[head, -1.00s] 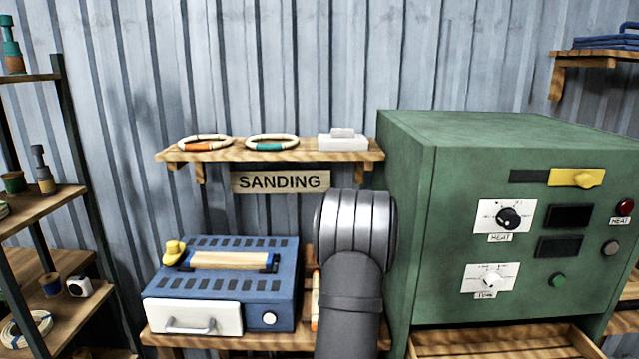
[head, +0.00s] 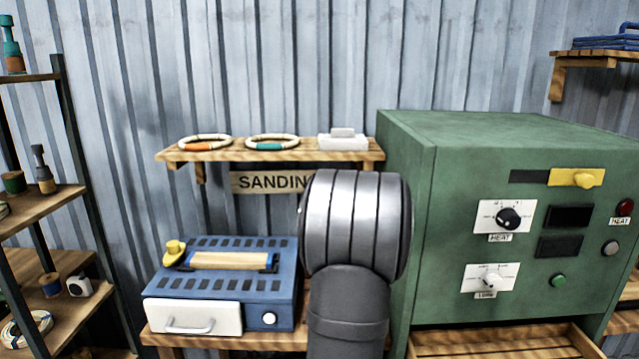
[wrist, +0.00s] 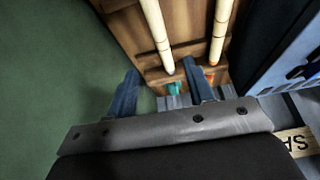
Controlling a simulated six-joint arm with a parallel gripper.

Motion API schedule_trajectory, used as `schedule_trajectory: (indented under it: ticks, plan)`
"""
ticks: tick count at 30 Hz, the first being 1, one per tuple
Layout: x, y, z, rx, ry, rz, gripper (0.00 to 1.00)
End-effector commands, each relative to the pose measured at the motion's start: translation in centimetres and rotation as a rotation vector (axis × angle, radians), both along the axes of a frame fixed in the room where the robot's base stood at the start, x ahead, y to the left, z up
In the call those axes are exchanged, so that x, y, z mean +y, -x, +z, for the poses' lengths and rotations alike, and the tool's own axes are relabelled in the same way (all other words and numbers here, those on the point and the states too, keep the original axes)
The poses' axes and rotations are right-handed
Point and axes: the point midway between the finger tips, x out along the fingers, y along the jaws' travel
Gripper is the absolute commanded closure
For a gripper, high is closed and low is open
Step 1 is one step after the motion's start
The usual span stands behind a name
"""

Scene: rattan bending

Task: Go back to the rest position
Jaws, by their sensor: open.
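My gripper (wrist: 163,88) shows in the wrist view with its two blue-grey fingers apart. I see nothing held between them. Beyond the fingers, two pale rattan rods with dark bands lie against a brown wooden surface: one with a teal end (wrist: 157,35) and one with an orange end (wrist: 221,35). I cannot tell how far the fingers are from the rods. In the head view only my grey arm shows, low in the middle, and my gripper is hidden behind it.
A green cabinet (head: 450,220) with knobs stands close right of my arm, an open wooden drawer (head: 490,342) below. A blue machine (head: 215,258) stands at left. A wall shelf (head: 235,153) holds two rings and a white block. The sanding sign (head: 262,182) is partly covered.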

Motion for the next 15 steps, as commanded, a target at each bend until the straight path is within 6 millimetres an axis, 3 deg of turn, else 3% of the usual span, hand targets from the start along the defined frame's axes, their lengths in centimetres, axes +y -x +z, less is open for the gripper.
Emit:
schedule_trajectory:
  ticks: [8,15]
  plan:
    - [0.0,2.3,5.3,-0.004,0.001,0.0,0.52]
    - [0.0,0.4,0.7,0.005,-0.001,0.0,0.52]
